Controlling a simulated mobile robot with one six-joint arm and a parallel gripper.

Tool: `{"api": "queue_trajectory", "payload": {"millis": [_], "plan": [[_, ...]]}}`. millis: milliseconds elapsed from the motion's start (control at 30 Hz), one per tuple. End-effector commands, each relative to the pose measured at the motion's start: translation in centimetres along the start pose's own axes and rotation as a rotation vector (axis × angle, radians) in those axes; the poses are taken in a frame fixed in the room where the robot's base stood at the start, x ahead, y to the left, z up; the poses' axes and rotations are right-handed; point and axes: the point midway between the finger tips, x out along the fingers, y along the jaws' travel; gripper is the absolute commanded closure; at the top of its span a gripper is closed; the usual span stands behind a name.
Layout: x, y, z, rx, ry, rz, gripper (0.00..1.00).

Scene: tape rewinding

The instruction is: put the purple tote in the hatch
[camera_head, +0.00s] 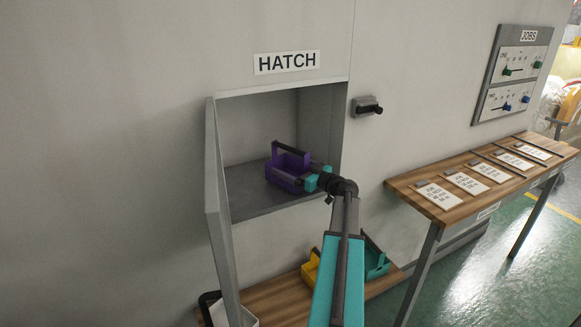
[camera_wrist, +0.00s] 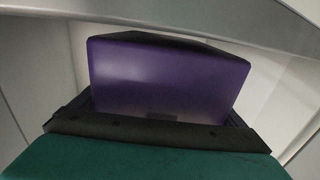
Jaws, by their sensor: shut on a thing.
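The purple tote (camera_head: 286,172) is inside the opening of the hatch (camera_head: 255,208), above or on its grey floor; I cannot tell whether its base touches. It looks upright, with its dark handle on top. My gripper (camera_head: 318,179) is at the tote's right side and shut on it. In the wrist view the purple tote (camera_wrist: 165,80) fills the middle, just beyond the dark edge of my gripper. The hatch door (camera_head: 218,210) stands open on the left. The fingertips are mostly hidden.
A low wooden shelf (camera_head: 285,305) below the hatch holds a yellow tote (camera_head: 310,268), a teal tote (camera_head: 376,262) and a white one (camera_head: 243,316). A wooden table (camera_head: 440,212) with several cards stands at right. A dark handle (camera_head: 369,108) sticks out of the wall beside the hatch.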

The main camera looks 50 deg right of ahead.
Motion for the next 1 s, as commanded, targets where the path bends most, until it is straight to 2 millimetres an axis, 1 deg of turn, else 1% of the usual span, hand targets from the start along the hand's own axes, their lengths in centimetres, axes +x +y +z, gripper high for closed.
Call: {"api": "queue_trajectory", "payload": {"millis": [167,767,800,833,1000], "plan": [[0.03,-0.03,0.63,0.001,0.001,-0.001,0.36],[0.08,-0.09,1.01,-0.001,0.002,-0.002,0.36],[0.08,-0.10,1.01,-0.001,0.000,-0.002,0.03],[0.08,-0.10,0.98,-0.001,0.000,-0.002,0.00],[0.09,-0.11,0.98,0.000,0.000,-0.002,0.00]]}}
